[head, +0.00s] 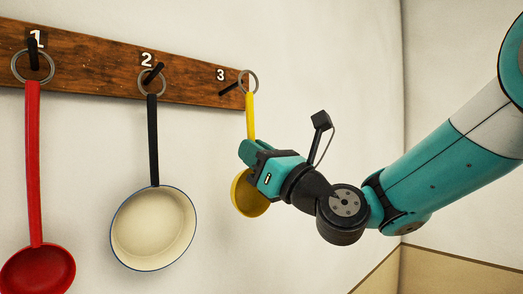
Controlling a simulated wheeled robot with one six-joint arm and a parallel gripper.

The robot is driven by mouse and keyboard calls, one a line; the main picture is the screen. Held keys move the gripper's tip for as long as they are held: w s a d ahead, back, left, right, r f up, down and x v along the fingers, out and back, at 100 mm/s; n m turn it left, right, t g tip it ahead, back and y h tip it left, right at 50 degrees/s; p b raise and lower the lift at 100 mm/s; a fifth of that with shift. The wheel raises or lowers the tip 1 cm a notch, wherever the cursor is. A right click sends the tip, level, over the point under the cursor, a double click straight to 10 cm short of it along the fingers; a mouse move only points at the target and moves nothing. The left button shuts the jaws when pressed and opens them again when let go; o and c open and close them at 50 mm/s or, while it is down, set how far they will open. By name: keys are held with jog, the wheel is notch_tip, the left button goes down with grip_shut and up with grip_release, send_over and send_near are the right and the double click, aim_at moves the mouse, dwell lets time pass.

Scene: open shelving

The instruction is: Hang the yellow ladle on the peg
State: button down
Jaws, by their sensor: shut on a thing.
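The yellow ladle (250,115) is upright in the head view, with a metal ring (248,82) at its top and its bowl (247,195) below. My gripper (252,152) is shut on the ladle's handle, above the bowl, and hides part of the handle. The black peg marked 3 (231,88) sticks out of the right end of the wooden board. The ring shows just right of this peg and overlaps the board's right end in the picture. I cannot tell the depth between ring and peg; the peg does not appear to pass through the ring.
The wooden board (105,75) runs along the white wall. A red ladle (34,170) hangs by its ring on peg 1, and a pan with a black handle (153,140) hangs on peg 2. A wall corner stands to the right, behind my arm.

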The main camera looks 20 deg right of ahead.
jog(key=shift+w+a+f+p, duration=0.2)
jog(key=shift+w+a, duration=0.15)
jog(key=shift+w, duration=0.7)
jog(key=shift+w+a+f+p, duration=0.15)
jog(key=shift+w+a, duration=0.2)
jog(key=shift+w, duration=0.75)
jog(key=shift+w+a+f+p, duration=0.2)
jog(key=shift+w+a, duration=0.15)
jog(key=shift+w, duration=0.7)
jog(key=c, duration=1)
grip_release()
jog(key=shift+c, duration=0.2)
jog(key=shift+f, duration=0.15)
